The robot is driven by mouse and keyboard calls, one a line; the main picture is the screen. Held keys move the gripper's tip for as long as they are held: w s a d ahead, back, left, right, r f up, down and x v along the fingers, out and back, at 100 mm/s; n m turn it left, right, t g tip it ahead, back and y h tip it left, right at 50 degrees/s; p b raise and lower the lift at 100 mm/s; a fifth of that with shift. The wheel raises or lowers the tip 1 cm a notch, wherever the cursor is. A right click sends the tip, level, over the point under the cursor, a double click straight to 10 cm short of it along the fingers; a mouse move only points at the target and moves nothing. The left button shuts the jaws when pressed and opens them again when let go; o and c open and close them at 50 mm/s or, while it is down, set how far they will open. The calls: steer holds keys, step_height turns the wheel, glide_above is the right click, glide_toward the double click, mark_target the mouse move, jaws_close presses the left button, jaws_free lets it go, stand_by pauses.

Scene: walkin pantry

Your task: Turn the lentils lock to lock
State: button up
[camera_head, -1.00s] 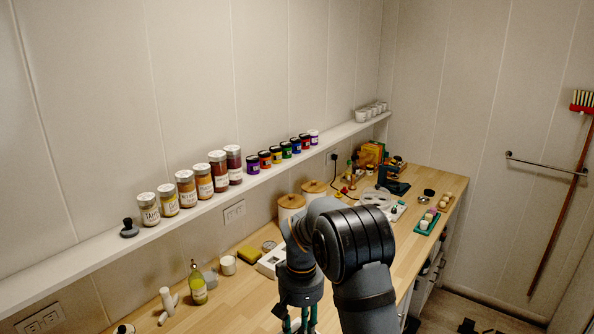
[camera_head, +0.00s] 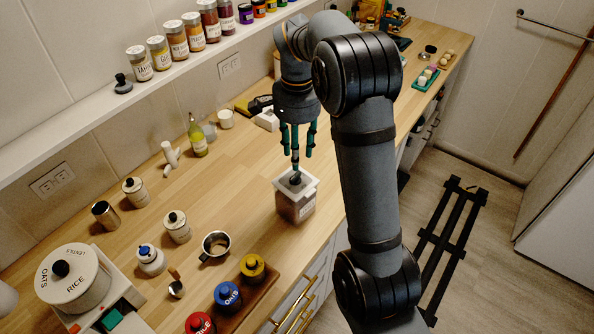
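A square, see-through container (camera_head: 294,208) with dark contents stands near the counter's front edge. It has a white lid (camera_head: 311,184) with a dark knob (camera_head: 295,178) on top and a label on its front, too small to read. My gripper (camera_head: 296,160) points down over the lid with teal fingers; its lowest tip is close to the knob. I cannot tell whether it touches or grips it. A round white drum (camera_head: 92,291) at lower left reads OATS, RICE and LENTILS, with a black knob (camera_head: 61,268). Red (camera_head: 200,325), blue (camera_head: 228,296) and yellow (camera_head: 252,268) knobs sit nearby; the blue one reads OATS.
A wooden board (camera_head: 266,291) holds the coloured knobs. White jars (camera_head: 177,228), a steel cup (camera_head: 105,214), a metal pitcher (camera_head: 215,246) and a green bottle (camera_head: 197,136) stand to the left. Counter around the square container is mostly clear. Spice jars line the shelf (camera_head: 64,118).

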mark_target(297, 176)
step_height(297, 176, down, 8)
steer(key=shift+r+p, duration=0.15)
steer(key=shift+p, duration=0.25)
steer(key=shift+c, duration=0.8)
jaws_close()
